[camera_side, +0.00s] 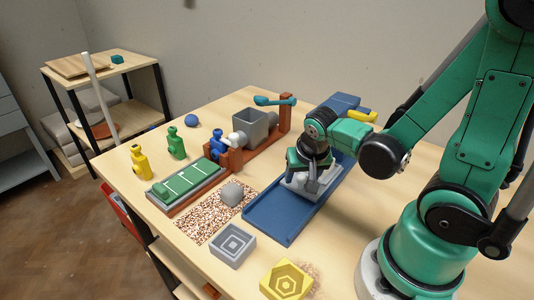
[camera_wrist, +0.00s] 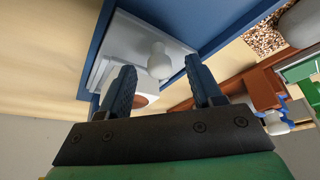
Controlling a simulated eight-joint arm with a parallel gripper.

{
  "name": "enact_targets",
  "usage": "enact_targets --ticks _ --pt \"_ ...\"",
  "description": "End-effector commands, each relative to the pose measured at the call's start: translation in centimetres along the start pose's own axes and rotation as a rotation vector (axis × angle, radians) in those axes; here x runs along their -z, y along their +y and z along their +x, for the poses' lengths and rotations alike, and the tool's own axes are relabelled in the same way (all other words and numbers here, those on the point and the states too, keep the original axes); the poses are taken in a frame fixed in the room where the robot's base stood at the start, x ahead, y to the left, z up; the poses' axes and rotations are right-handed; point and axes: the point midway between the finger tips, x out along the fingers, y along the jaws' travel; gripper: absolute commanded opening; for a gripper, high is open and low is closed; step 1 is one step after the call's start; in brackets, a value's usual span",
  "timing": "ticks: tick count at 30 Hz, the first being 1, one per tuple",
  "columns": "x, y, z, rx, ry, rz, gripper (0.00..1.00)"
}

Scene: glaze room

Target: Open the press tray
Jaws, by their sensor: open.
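A long blue tray-like channel (camera_side: 270,222) lies across the table, with its open end toward the front. A light grey block (camera_side: 322,190) sits in it under my gripper, and which of these is the press tray I cannot tell for certain. In the wrist view the pale grey block (camera_wrist: 135,42) carries a round pale knob (camera_wrist: 159,62), with the blue channel's wall (camera_wrist: 215,38) beside it. My gripper (camera_side: 310,172) is low over the grey block. Its blue fingers (camera_wrist: 162,68) are apart, with the knob appearing between their tips. Whether they touch it is unclear.
A grey hopper (camera_side: 254,128) on a red-brown frame stands left of the channel. A green board (camera_side: 188,182), a speckled mat (camera_side: 205,218), a grey square dish (camera_side: 233,245) and a yellow dish (camera_side: 286,280) lie nearby. Small yellow (camera_side: 139,162) and green figures (camera_side: 176,144) stand farther left.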

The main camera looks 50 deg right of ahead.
Motion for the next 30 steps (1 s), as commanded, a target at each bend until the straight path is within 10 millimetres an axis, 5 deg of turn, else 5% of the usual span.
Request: enact_targets --ticks 5,11,30 --pt "0.00 0.00 -0.01 0.000 0.000 0.000 0.59" --pt "0.00 0.00 -0.01 0.000 0.000 0.000 0.02" --pt "0.01 0.01 -0.02 -0.001 0.001 -0.001 0.00"
